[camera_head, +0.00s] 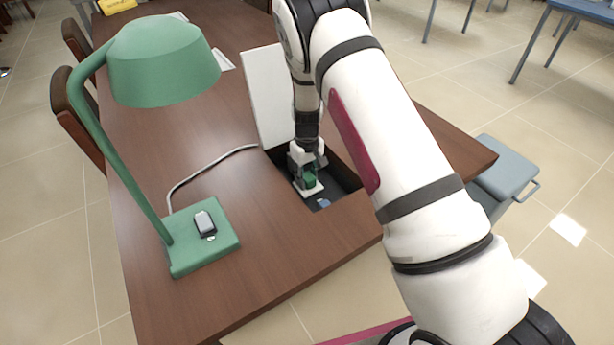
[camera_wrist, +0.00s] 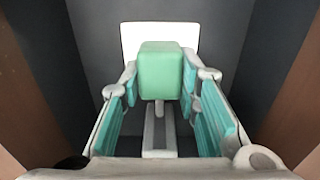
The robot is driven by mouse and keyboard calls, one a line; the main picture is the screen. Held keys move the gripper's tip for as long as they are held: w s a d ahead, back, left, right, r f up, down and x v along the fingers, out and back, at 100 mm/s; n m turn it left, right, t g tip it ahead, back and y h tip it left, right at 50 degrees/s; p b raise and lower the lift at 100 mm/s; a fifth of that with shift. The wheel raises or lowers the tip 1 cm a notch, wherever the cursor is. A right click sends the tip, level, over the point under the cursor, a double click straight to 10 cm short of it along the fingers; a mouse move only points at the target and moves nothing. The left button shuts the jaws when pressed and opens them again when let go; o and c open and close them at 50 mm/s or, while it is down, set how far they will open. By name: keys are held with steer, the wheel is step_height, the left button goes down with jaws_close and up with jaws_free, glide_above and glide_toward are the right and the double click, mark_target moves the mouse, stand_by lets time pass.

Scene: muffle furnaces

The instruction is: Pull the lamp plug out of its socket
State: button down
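The green desk lamp (camera_head: 165,62) stands at the left of the brown table, its green base (camera_head: 204,246) on the tabletop. A grey cord (camera_head: 205,168) runs from the lamp base to the opening in the table. My gripper (camera_head: 308,172) reaches down into this opening. The green plug (camera_head: 311,180) is between its fingers. In the wrist view the plug (camera_wrist: 160,72) is a green block between the teal finger pads of my gripper (camera_wrist: 160,92). I cannot tell whether both pads press on it. A white plate (camera_wrist: 160,30) shows behind the plug. The socket contacts are hidden.
The dark-walled opening (camera_head: 345,182) in the table has a raised white lid (camera_head: 267,98) on its far left side. Dark walls (camera_wrist: 60,70) close in on both sides of my gripper. A grey-blue stool (camera_head: 505,165) stands right of the table. The tabletop (camera_head: 295,255) in front is clear.

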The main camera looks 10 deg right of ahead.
mark_target(307, 175)
steer(key=shift+r+p, duration=0.45)
steer(key=shift+r, duration=1.55)
steer(key=c, duration=1.2)
jaws_free()
step_height(307, 175, up, 12)
